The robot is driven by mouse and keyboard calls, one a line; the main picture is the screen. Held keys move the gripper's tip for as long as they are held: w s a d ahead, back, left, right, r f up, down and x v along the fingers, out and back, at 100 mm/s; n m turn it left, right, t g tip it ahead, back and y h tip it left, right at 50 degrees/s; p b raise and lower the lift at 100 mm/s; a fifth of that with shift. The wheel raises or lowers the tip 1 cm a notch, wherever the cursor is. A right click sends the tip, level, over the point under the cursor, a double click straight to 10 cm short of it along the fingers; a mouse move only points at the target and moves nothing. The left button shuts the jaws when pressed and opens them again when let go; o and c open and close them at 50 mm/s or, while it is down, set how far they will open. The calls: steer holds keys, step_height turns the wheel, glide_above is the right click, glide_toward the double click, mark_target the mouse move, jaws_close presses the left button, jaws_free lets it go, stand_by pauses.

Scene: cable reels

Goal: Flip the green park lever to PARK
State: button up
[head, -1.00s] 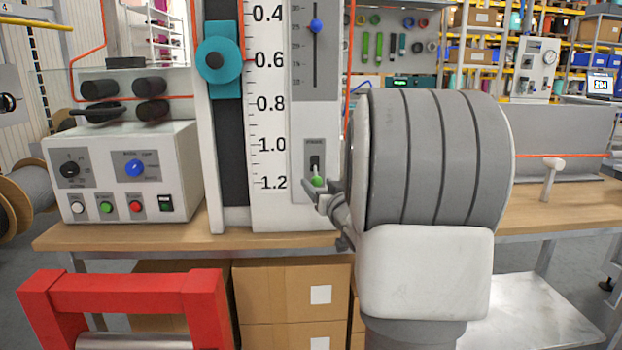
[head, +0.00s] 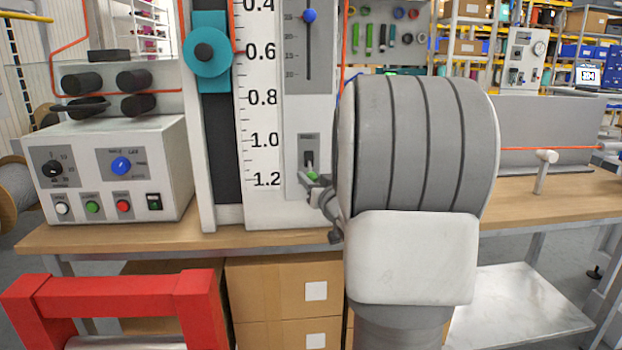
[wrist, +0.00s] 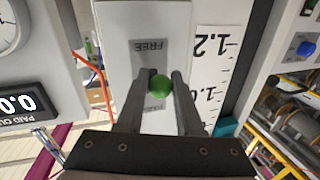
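The park lever has a round green knob (head: 312,176) at the lower part of a dark slot in a light panel, right of the height scale. In the wrist view the green knob (wrist: 160,86) sits between my two dark fingers, with the printed word FREE just beyond it. My gripper (wrist: 162,78) is open around the knob, one finger on each side. The left finger looks very close to the knob; I cannot tell whether it touches. In the head view my gripper (head: 318,183) partly covers the knob. The far end of the slot's labels is hidden in the wrist view.
A blue slider knob (head: 309,16) sits above on the same panel. A teal clamp (head: 207,52) is on the column left of the scale (head: 262,120). A control box (head: 112,170) stands on the wooden bench (head: 110,236). A red frame (head: 120,293) is in front.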

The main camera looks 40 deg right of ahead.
jaws_close()
stand_by(1.1)
